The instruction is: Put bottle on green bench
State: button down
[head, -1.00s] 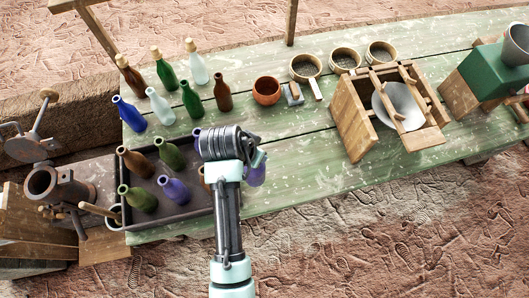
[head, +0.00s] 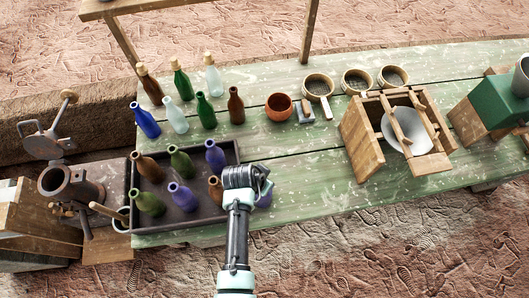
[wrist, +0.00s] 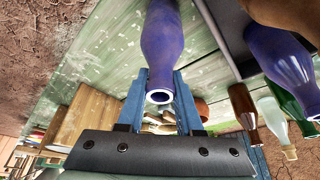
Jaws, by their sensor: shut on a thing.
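A purple-blue bottle (wrist: 162,42) is between the blue fingers of my gripper (wrist: 160,88), which is shut on its neck. Its open mouth faces the wrist camera. In the head view the held bottle (head: 265,198) is mostly hidden behind my gripper (head: 262,182), just right of the dark tray. The green bench (head: 310,170) lies under it; I cannot tell whether the bottle's base touches the bench.
A dark tray (head: 236,156) holds several bottles, including a purple one (head: 214,155) and a brown one (head: 215,190). More bottles, an orange pot (head: 279,106) and sieves stand behind. A wooden frame (head: 360,150) stands right. Bare bench lies between tray and frame.

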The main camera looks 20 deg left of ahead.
jog(key=c, duration=1)
grip_release()
jog(key=shift+f, duration=0.15)
jog(key=o, duration=0.4)
jog(key=shift+o, duration=0.2)
